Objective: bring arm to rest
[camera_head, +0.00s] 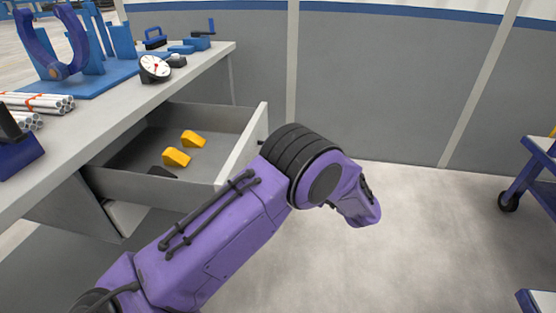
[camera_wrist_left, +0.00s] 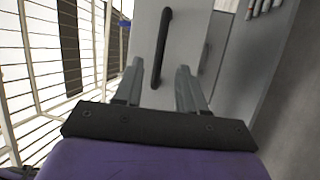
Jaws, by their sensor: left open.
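My purple left arm (camera_head: 215,235) comes in from the lower left of the head view and reaches up to the right, past the open drawer. Its wrist bends down over open floor, and its gripper is hidden there. In the left wrist view my left gripper (camera_wrist_left: 159,68) has its two grey fingers apart with nothing held between them. A grey drawer front with a black bar handle (camera_wrist_left: 163,45) lies beyond the fingers; I cannot tell how far off. My right arm and gripper are not in view.
The open drawer (camera_head: 240,150) holds yellow wedge blocks (camera_head: 177,157). The workbench (camera_head: 95,120) carries white pipes (camera_head: 38,101), a dial gauge (camera_head: 155,68) and a blue fixture (camera_head: 85,80). A blue cart (camera_head: 540,170) stands at the right edge. The floor between is clear.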

